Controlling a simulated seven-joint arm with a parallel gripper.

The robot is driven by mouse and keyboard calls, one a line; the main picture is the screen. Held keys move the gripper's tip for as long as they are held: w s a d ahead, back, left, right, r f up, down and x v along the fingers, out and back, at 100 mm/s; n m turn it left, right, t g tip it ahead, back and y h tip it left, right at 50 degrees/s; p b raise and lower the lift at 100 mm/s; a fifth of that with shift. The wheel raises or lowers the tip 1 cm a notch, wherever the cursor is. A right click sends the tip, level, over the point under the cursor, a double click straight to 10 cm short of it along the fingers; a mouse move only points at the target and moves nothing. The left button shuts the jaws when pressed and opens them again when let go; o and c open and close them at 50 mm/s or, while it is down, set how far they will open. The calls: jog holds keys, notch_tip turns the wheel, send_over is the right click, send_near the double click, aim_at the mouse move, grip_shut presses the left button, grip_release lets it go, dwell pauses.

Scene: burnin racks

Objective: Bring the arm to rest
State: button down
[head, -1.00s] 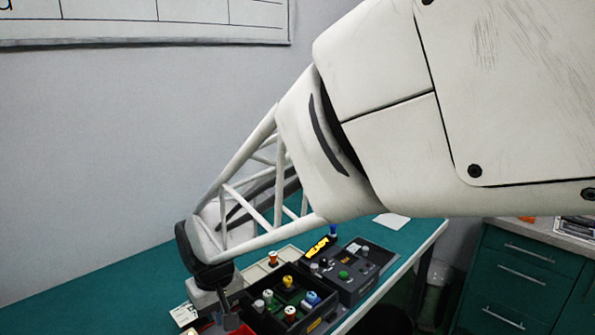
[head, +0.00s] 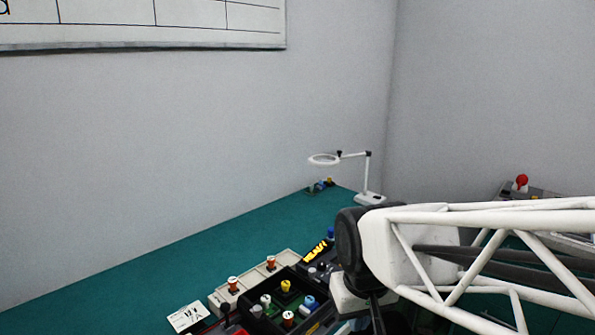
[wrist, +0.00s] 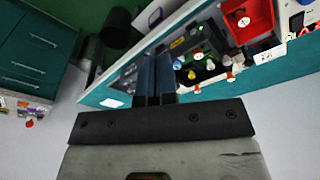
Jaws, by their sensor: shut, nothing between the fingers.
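My arm reaches in from the right in the head view, its white lattice link lying nearly level over the right part of the green bench. My gripper hangs under the dark wrist joint, partly cut off by the lower picture edge. In the wrist view my gripper (wrist: 156,62) has its two dark fingers together, with nothing held between them. The fingers are above the bench beside the dark tray of coloured pegs (wrist: 183,67), apart from it as far as I can tell.
A pale block with orange-topped pegs (head: 252,279) lies beside the dark tray. A red bin (wrist: 262,28) and green drawers (wrist: 35,48) show in the wrist view.

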jog(key=s+d+m, duration=0.2)
jog(key=s+d, duration=0.5)
jog(key=d, duration=0.1)
jog(key=shift+s+d+r+m+t+h, duration=0.25)
jog(key=shift+s+m+t+h, duration=0.05)
jog(key=shift+t, duration=0.1)
